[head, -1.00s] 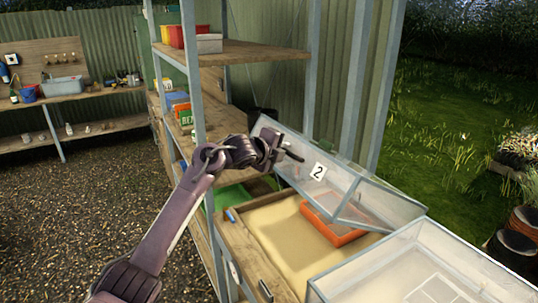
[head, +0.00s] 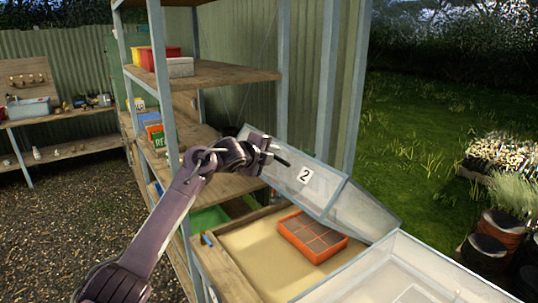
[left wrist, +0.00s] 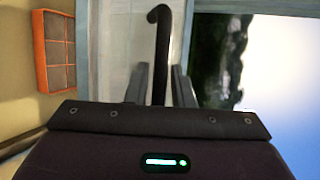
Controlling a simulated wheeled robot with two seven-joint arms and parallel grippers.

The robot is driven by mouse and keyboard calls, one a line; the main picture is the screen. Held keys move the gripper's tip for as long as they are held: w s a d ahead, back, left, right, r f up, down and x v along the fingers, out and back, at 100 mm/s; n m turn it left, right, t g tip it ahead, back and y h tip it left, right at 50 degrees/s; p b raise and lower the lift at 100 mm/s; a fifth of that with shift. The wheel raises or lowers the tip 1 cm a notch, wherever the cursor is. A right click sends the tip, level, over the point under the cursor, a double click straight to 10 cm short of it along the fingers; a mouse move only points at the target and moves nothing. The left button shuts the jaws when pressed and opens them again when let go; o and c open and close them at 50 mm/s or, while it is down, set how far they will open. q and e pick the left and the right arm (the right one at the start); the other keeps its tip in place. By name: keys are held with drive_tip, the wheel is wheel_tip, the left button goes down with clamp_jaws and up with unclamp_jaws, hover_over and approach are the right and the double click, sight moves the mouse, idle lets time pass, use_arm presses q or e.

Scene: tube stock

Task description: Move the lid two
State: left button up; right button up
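Lid two (head: 325,177) is a clear, pale-framed cover with a white "2" label. It is tilted up above the sand-coloured bed of an open wooden-edged frame (head: 235,265). My left gripper (head: 268,153) is at its upper left edge. In the left wrist view the fingers (left wrist: 160,88) stand close on both sides of a black, hook-ended handle (left wrist: 160,45), and seem shut on it. The finger contact is partly hidden by the gripper body. My right gripper is not in view.
An orange divided tray (head: 312,237) lies on the bed below the lid. Another clear lid (head: 400,275) is in front at the lower right. A shelf rack (head: 215,75) with boxes stands close behind my left arm. Grass lies open at the right.

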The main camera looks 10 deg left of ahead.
use_arm(q)
drive_tip(key=shift+o, duration=1.1)
drive_tip(key=shift+s, duration=0.1)
drive_tip(key=shift+s+a, duration=0.2)
drive_tip(key=shift+s, duration=0.1)
drive_tip(key=b+v, duration=0.2)
drive_tip(key=v, duration=0.5)
drive_tip(key=shift+b, duration=0.35)
drive_tip(key=shift+d+r, duration=0.1)
drive_tip(key=shift+d, duration=0.05)
